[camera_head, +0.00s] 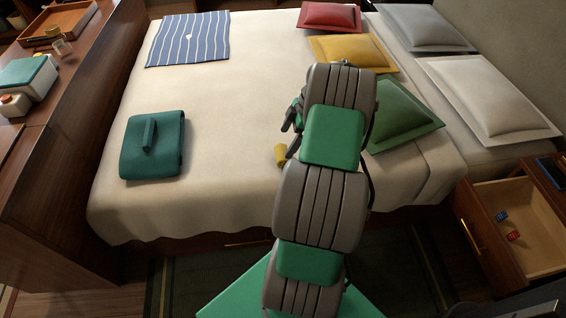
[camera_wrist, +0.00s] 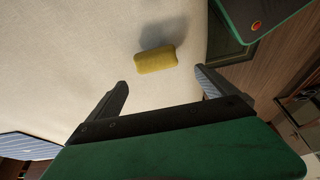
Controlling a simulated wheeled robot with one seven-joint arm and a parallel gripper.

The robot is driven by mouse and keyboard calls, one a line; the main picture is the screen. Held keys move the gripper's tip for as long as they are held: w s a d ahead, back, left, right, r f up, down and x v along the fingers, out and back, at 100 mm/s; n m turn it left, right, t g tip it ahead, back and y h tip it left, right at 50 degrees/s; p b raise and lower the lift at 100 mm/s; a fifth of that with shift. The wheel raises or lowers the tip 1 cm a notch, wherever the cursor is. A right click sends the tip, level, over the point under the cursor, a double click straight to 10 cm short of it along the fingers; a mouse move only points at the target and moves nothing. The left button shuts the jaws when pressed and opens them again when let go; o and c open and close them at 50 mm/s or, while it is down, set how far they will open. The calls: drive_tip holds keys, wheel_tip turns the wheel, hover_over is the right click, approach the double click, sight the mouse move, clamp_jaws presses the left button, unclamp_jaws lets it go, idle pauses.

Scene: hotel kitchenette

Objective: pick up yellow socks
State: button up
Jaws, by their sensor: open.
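The yellow socks (camera_wrist: 156,60) are a small, rounded yellow bundle lying on the cream bedspread. In the wrist view they lie beyond my fingertips, roughly between their lines and apart from both. In the head view only part of the yellow socks (camera_head: 281,154) shows at the left edge of my arm, near the front side of the bed. My gripper (camera_wrist: 162,85) is open and empty above the bed. In the head view my gripper (camera_head: 290,128) is mostly hidden behind my arm.
The bed (camera_head: 228,110) also holds a teal case (camera_head: 137,163), a blue striped cloth (camera_head: 185,45), and red (camera_head: 330,17), yellow (camera_head: 345,52) and green (camera_head: 405,120) cushions. An open drawer (camera_head: 535,225) with small items is at the right. A wooden counter (camera_head: 95,85) borders the left.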

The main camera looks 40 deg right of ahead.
sight(284, 151)
drive_tip(key=x, duration=0.5)
drive_tip(key=d+x, duration=0.1)
drive_tip(key=x, duration=0.2)
drive_tip(key=shift+s+d+f, duration=0.1)
drive_tip(key=shift+f, duration=0.15)
drive_tip(key=shift+c, duration=0.6)
drive_tip(key=c, duration=1.3)
